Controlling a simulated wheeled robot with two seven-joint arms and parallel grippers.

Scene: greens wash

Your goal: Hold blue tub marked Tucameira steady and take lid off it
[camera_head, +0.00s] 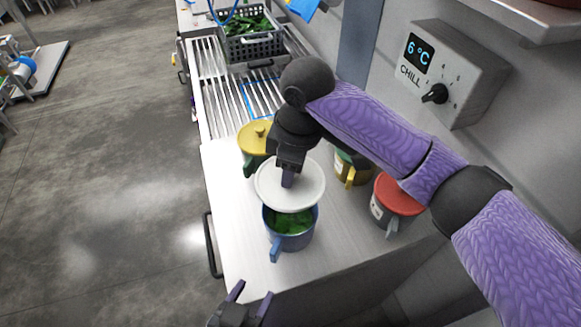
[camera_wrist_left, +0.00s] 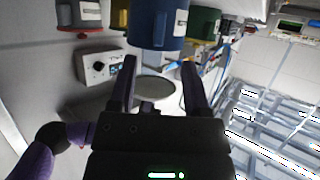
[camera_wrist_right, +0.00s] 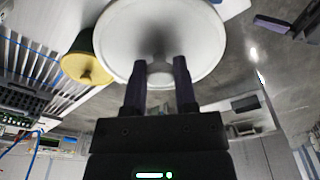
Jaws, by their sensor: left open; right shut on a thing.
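The blue tub (camera_head: 290,240) stands upright on the steel counter, with green leaves (camera_head: 291,221) showing inside its open front part. Its label cannot be read here. The white lid (camera_head: 308,192) is held above the tub and covers its far part from the head view. My right gripper (camera_head: 288,180) is shut on the lid's knob; the lid fills the top of the right wrist view (camera_wrist_right: 160,35). My left gripper (camera_head: 246,300) is open and empty, off the counter's front edge, apart from the tub.
A yellow-lidded tub (camera_head: 254,136) stands behind the lid. A red-lidded tub (camera_head: 399,197) and a green-lidded tub with a yellow handle (camera_head: 346,170) stand to the right. A dark crate of greens (camera_head: 250,42) sits at the back. Bare counter (camera_head: 230,215) lies left of the tub.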

